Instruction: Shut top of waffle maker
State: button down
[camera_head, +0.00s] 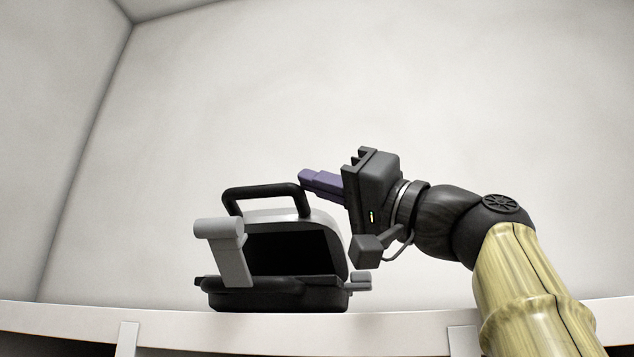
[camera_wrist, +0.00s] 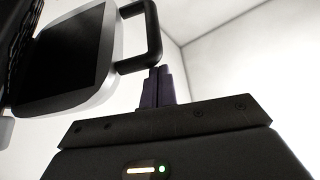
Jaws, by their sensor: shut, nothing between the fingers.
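The waffle maker (camera_head: 245,295) stands on a white shelf in the head view, with a dark base and a grey hinge post at its left. Its lid (camera_head: 330,240) is raised and open, with a black loop handle (camera_head: 262,190) on top. The lid also shows at the upper left in the wrist view (camera_wrist: 106,62), beside its handle (camera_wrist: 152,35). My gripper (camera_head: 304,177) is shut and empty. Its purple fingers point left, by the upper right of the lid near the handle. In the wrist view the fingertips (camera_wrist: 159,70) are just below the handle; I cannot tell whether they touch it.
The white shelf edge (camera_head: 400,322) runs across the bottom of the head view, with clear room left and right of the waffle maker. Plain pale walls (camera_head: 450,80) stand behind. No other objects show on the shelf.

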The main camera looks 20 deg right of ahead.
jog(key=b+v, duration=0.1)
jog(key=v, duration=0.6)
jog(key=shift+b, duration=0.4)
jog(key=shift+w+d+f, duration=0.15)
